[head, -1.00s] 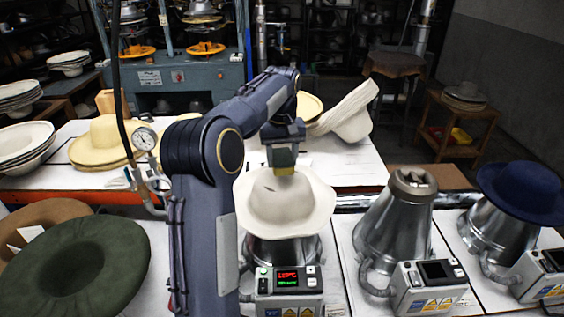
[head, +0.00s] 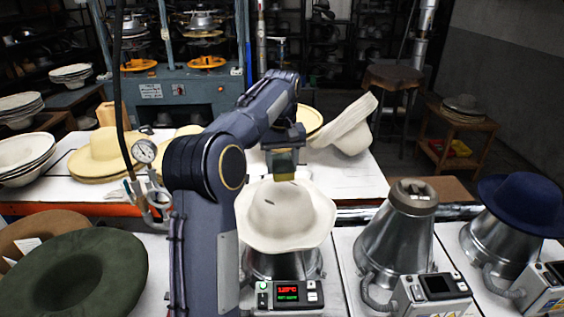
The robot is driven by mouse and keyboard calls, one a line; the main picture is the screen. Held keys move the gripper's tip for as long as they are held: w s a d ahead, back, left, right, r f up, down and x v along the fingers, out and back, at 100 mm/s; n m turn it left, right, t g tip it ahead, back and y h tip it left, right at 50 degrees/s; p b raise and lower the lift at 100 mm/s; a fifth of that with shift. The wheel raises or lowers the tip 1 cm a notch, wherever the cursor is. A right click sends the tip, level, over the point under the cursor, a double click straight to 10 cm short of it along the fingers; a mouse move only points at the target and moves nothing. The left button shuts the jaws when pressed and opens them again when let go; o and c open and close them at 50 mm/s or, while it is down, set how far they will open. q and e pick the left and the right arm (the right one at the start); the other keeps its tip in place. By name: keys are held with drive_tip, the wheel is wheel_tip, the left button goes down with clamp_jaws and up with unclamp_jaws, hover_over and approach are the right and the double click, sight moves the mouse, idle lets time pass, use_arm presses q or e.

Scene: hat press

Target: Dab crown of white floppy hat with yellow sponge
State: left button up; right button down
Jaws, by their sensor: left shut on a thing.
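The white floppy hat (head: 262,228) sits on a metal press cone in the middle of the head view, its wavy brim spread out. A small dark mark shows on its crown. My left gripper (head: 284,158) points down above the rear of the crown. It is shut on the yellow sponge (head: 285,174), of which only the lower part shows. The sponge is at the crown's upper edge in the picture; I cannot tell whether it touches. My right gripper is not in view.
A control box with a lit red display (head: 287,292) stands in front of the hat. A bare metal cone (head: 393,240) and a blue hat (head: 520,203) are at right. A green hat (head: 75,285) lies at left. A pressure gauge (head: 145,151) stands near my arm.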

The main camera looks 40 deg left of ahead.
sight(282, 191)
use_arm(q)
drive_tip(key=shift+f+b, duration=1.2)
drive_tip(key=shift+f, duration=1.35)
drive_tip(key=shift+f+b, duration=0.3)
drive_tip(key=shift+f, duration=0.2)
drive_tip(key=shift+f+p, duration=0.1)
drive_tip(key=shift+p, duration=0.2)
idle(0.6)
wheel_tip(282, 191, up, 3)
drive_tip(key=p, duration=0.2)
drive_tip(key=shift+p, duration=0.4)
drive_tip(key=shift+r, duration=2.05)
